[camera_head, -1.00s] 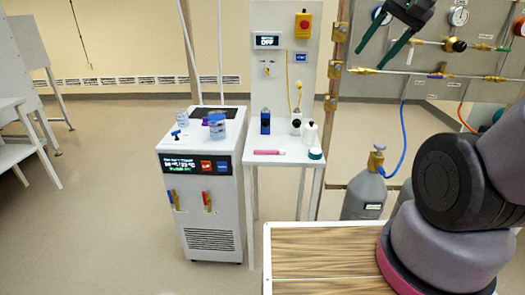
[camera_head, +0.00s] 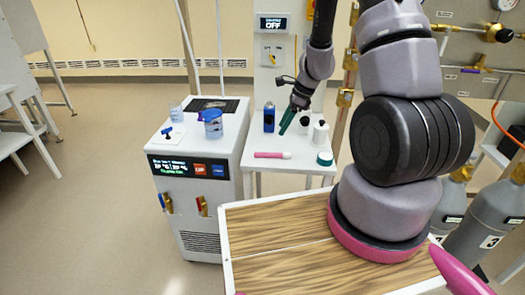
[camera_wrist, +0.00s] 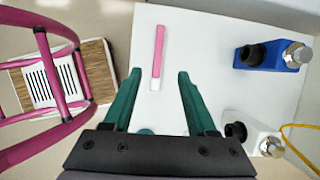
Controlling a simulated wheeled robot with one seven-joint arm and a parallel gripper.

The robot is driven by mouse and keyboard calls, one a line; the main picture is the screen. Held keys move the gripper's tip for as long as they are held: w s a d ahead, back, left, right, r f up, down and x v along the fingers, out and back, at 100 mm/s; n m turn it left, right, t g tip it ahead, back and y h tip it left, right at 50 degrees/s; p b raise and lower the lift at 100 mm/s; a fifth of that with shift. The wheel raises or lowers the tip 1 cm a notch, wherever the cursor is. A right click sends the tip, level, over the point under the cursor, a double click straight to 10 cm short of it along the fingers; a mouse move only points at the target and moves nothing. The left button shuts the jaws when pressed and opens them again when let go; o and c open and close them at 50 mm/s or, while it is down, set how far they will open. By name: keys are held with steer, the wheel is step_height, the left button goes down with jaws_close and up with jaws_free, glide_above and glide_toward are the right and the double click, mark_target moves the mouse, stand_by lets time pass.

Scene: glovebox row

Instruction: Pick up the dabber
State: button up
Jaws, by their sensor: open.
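The dabber seems to be the pink stick with a white end (camera_head: 272,155), lying flat on the small white table (camera_head: 256,181). In the wrist view the dabber (camera_wrist: 158,52) lies lengthwise ahead, its white end appearing between my fingertips. My gripper (camera_head: 288,122) has green fingers and is open and empty, above the table. In the wrist view my gripper (camera_wrist: 158,74) has a finger on each side of the dabber's line, apart from it. The exact height between them is hard to tell.
A white machine (camera_head: 203,164) with a tub (camera_head: 213,126) on top is to the left. Gas cylinders (camera_head: 487,215) stand at right.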

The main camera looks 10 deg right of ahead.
glide_toward(268, 153)
steer(key=x, duration=0.3)
steer(key=shift+w+d, duration=0.1)
steer(key=shift+d, duration=0.05)
steer(key=shift+s+x, duration=0.2)
steer(key=shift+x, duration=2.55)
jaws_close()
